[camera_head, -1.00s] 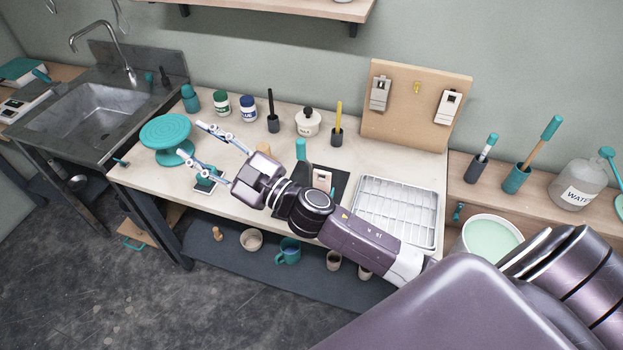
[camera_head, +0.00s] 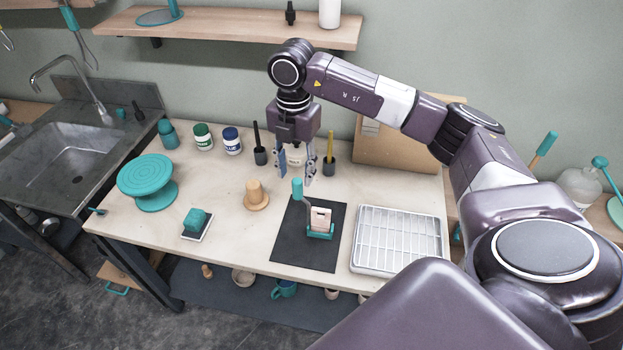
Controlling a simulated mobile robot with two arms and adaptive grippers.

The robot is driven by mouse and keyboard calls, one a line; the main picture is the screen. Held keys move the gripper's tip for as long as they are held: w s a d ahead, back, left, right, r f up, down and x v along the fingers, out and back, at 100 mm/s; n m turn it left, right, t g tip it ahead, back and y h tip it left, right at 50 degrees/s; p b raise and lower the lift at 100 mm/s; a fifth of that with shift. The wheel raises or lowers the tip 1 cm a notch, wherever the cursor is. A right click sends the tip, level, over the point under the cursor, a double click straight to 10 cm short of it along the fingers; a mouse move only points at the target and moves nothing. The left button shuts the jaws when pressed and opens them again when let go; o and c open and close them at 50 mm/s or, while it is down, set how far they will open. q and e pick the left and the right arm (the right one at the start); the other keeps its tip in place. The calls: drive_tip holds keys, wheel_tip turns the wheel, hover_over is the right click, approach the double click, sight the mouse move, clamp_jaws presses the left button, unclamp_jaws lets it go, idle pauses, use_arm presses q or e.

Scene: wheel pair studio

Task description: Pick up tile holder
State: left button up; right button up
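A teal tile holder (camera_head: 320,233) with an upright teal-topped handle (camera_head: 297,190) sits on a black mat (camera_head: 290,255) near the front middle of the worktable. A pale tile-like block with a small hole (camera_head: 320,218) stands upright in it. My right gripper (camera_head: 296,176) points down over the back part of the table, behind the holder's handle in the picture and apart from it. Its two fingers are spread with nothing held between them. They partly cover a white lidded jar (camera_head: 295,153). My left gripper is out of view.
A wire rack (camera_head: 398,238) lies right of the mat. A wooden form (camera_head: 257,196), a teal block on a small tray (camera_head: 196,222) and a teal turntable (camera_head: 147,173) stand left. Dark cups with tools and paint jars line the back. A wooden board (camera_head: 395,152) leans behind my arm.

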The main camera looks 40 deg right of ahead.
sight(297, 190)
drive_tip(key=shift+s+d+f, duration=0.1)
drive_tip(key=shift+d, duration=0.25)
drive_tip(key=shift+f+p, duration=0.5)
drive_tip(key=shift+f, duration=0.4)
drive_tip(key=f+p, duration=0.2)
drive_tip(key=f, duration=0.2)
drive_tip(key=shift+a+p, duration=0.2)
drive_tip(key=shift+p, duration=0.2)
drive_tip(key=shift+f, duration=0.75)
clamp_jaws()
drive_tip(key=shift+r, duration=0.1)
